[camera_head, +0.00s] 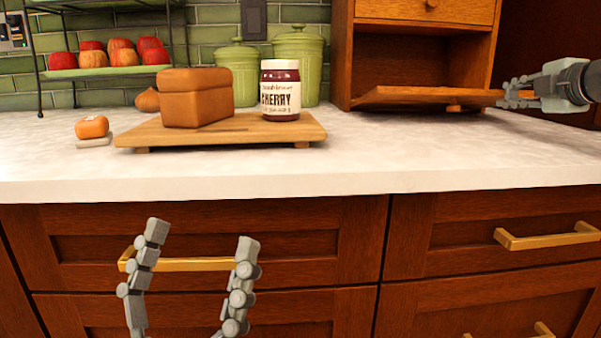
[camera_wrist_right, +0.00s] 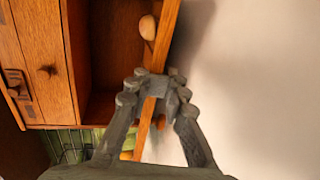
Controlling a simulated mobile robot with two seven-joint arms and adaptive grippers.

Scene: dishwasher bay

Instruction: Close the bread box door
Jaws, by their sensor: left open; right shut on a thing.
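The wooden bread box (camera_head: 342,50) stands at the back right of the counter. Its lower door (camera_head: 425,96) is open, folded down and lying nearly level above the counter, and the dark compartment behind it shows. My right gripper (camera_head: 505,95) is at the right end of the door. In the right wrist view the fingers (camera_wrist_right: 157,88) close around the edge of the door (camera_wrist_right: 166,35), with the round knob (camera_wrist_right: 147,27) beside them. My left gripper (camera_head: 195,235) is open and empty, in front of the drawers below the counter.
A cutting board (camera_head: 225,134) holds a bread loaf (camera_head: 195,98) and a cherry jar (camera_head: 280,90). Green canisters (camera_head: 298,55) stand behind, and a fruit rack (camera_head: 105,72) is at the left. Gold drawer handles (camera_head: 547,236) stick out below. The counter's right side is clear.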

